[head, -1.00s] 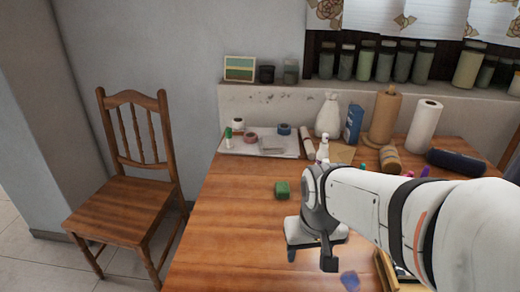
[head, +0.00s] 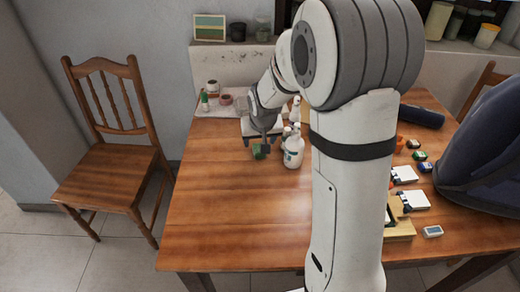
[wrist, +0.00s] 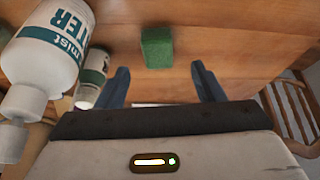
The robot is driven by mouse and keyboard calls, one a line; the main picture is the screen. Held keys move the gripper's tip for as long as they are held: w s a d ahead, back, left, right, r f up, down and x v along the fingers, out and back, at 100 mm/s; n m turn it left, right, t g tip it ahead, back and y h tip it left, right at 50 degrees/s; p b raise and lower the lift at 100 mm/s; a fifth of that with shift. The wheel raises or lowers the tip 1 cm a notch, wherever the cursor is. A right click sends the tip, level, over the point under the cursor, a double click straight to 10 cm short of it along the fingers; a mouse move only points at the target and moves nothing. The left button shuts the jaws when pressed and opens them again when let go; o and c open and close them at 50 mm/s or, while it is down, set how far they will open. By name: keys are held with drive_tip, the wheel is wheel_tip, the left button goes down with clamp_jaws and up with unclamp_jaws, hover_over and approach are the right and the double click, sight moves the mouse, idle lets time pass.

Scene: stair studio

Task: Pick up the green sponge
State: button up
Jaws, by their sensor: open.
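The green sponge (head: 258,152) is a small block on the wooden table, partly hidden by my gripper in the head view. In the wrist view the sponge (wrist: 156,47) is whole, lying just ahead of the fingertips and sideways between their lines. My gripper (head: 262,142) is at the sponge, low over the table. In the wrist view its two fingers (wrist: 163,76) stand wide apart with nothing between them. I cannot tell whether a finger touches the sponge.
A white mist bottle (head: 293,152) stands close right of the sponge; it looms at left in the wrist view (wrist: 50,55), with a second bottle (wrist: 93,72) near the left finger. A tray (head: 212,105) lies behind. The table's front left is clear.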

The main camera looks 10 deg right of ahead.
sight(259, 146)
drive_tip(key=x, duration=0.5)
drive_tip(key=shift+w+d, duration=0.1)
drive_tip(key=shift+w, duration=0.15)
drive_tip(key=c, duration=1.1)
drive_tip(key=shift+o, duration=0.2)
wheel_tip(259, 146, up, 10)
drive_tip(key=shift+p, duration=0.35)
